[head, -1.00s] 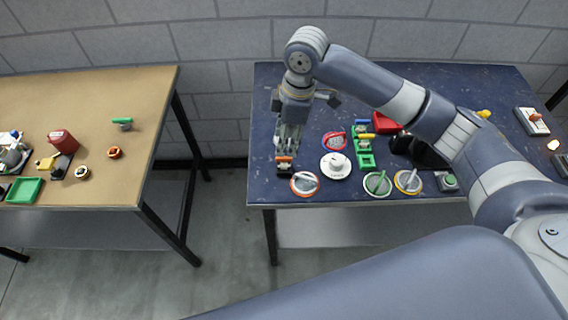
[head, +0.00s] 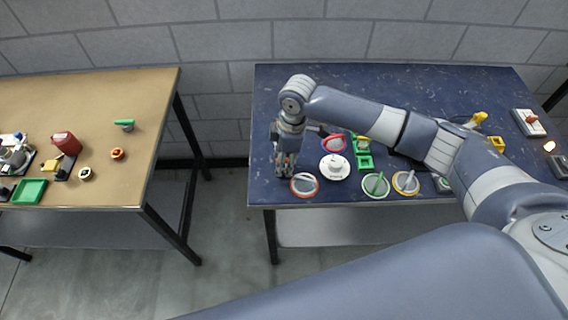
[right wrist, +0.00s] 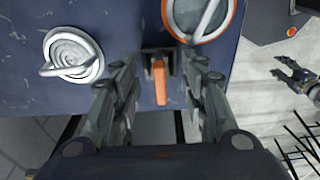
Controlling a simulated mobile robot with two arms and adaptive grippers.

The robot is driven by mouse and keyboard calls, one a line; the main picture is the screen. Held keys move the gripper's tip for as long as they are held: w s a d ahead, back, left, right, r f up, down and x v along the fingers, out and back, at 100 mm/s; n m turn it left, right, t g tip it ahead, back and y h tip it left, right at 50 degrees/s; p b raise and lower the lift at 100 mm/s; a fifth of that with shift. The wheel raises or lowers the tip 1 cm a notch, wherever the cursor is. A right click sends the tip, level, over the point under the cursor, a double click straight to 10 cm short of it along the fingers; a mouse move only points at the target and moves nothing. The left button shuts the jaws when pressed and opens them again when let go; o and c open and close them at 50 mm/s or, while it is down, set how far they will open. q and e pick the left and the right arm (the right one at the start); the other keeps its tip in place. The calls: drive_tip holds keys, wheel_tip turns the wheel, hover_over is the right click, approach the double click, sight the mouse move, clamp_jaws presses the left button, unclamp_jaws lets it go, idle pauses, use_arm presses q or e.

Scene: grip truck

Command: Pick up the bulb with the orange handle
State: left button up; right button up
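The orange handle (right wrist: 159,82) of the bulb shows in the right wrist view, standing at a dark holder near the blue table's front left corner. The bulb's body is not clearly visible. My right gripper (right wrist: 160,68) is open, with one finger on each side of the handle and a gap on both sides.
An orange-rimmed dial (head: 304,184) sits just right of my right gripper. A white dial (head: 334,167) and green tray (head: 364,162) lie further right. Another white dial (right wrist: 73,55) is close by in the right wrist view. A tan table (head: 120,90) stands left across a gap.

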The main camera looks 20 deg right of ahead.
drive_tip(key=shift+f, duration=0.1)
clamp_jaws()
idle(0.3)
